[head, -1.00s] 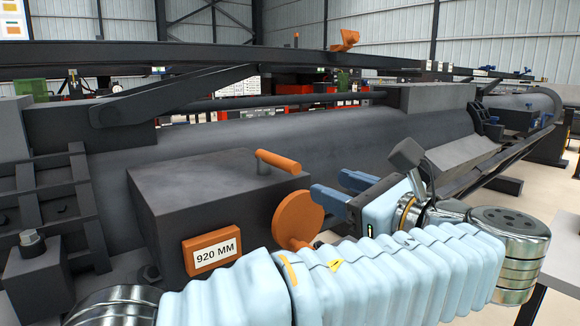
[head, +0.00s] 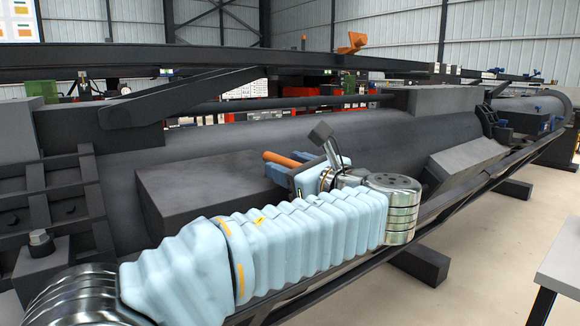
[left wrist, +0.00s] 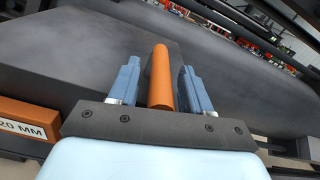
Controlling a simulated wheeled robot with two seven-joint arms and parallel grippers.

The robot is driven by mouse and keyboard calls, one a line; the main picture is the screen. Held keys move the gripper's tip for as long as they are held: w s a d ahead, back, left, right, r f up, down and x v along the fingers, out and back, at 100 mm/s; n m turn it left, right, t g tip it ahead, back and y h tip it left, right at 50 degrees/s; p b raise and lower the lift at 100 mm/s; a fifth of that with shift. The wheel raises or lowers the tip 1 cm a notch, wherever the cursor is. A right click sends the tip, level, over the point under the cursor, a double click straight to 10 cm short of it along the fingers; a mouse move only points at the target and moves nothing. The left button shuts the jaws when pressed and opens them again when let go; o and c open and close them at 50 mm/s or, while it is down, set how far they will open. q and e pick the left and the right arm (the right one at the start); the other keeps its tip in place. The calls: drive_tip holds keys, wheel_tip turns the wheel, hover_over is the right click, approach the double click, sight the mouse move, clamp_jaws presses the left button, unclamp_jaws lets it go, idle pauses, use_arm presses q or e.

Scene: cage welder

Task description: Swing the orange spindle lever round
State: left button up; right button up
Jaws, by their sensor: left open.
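The orange spindle lever (head: 283,159) shows as a short orange rod by the right end of the dark grey block (head: 200,185). In the left wrist view the lever (left wrist: 160,78) lies between the two blue fingers of my left gripper (left wrist: 160,82), with a gap on each side. The gripper is open around it. In the head view my left gripper (head: 280,172) is at the lever, partly hidden by my wrist. The orange disc under the lever is hidden behind my arm. My right gripper is not in view.
The 920 MM plate (left wrist: 22,128) shows at the left edge of the wrist view. A large grey cylinder (head: 330,130) runs behind the block. A table corner (head: 560,270) stands at the lower right, with open floor beside it.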

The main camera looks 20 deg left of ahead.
use_arm(q)
drive_tip(key=shift+c, duration=0.3)
clamp_jaws()
